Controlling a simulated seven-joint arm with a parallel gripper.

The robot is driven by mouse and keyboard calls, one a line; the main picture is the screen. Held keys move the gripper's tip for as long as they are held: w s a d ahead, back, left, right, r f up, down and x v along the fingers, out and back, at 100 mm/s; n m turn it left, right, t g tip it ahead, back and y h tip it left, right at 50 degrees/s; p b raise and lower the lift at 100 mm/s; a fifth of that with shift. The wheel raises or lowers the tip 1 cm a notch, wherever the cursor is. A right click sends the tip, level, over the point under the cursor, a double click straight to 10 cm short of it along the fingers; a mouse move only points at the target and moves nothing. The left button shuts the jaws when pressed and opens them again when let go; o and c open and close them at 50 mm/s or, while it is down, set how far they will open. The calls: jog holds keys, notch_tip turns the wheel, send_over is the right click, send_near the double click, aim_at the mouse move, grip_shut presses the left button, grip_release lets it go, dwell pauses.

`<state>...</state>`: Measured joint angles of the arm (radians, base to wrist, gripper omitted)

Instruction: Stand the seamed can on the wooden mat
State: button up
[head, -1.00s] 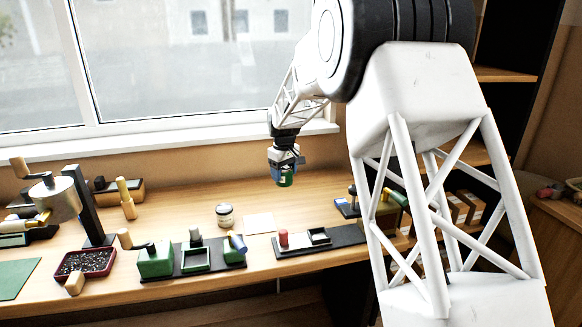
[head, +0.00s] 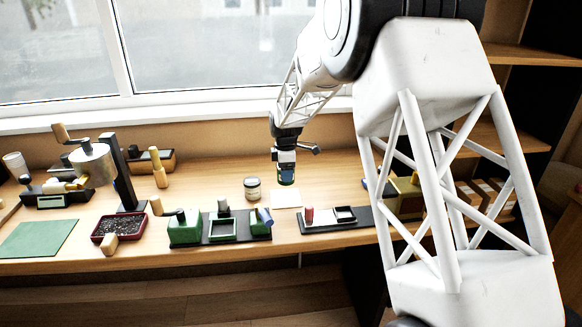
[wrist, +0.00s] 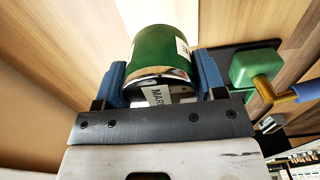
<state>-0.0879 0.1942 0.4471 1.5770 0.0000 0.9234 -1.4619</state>
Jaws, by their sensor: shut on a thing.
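The green can (head: 286,180) with a white label is held in my gripper (head: 285,170). In the wrist view, the can (wrist: 160,50) sits between the two blue fingers of my gripper (wrist: 162,82), which are shut on its sides. A pale square mat (head: 288,200), apparently the wooden mat, lies on the bench just below and in front of the can in the head view. It also shows as a pale patch behind the can in the wrist view (wrist: 130,12). I cannot tell whether the can touches it.
A lidded jar (head: 252,188) stands close left of the mat. Green blocks on a dark base (head: 185,230) stand front left. Bare bench lies behind the mat.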

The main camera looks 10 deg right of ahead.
jog(key=shift+a, duration=0.1)
jog(key=shift+f, duration=0.2)
dwell(0.4)
jog(key=shift+f, duration=2.85)
jog(key=shift+f, duration=0.5)
jog(key=o, duration=1.5)
jog(key=shift+c, duration=0.2)
jog(key=shift+r, duration=3.9)
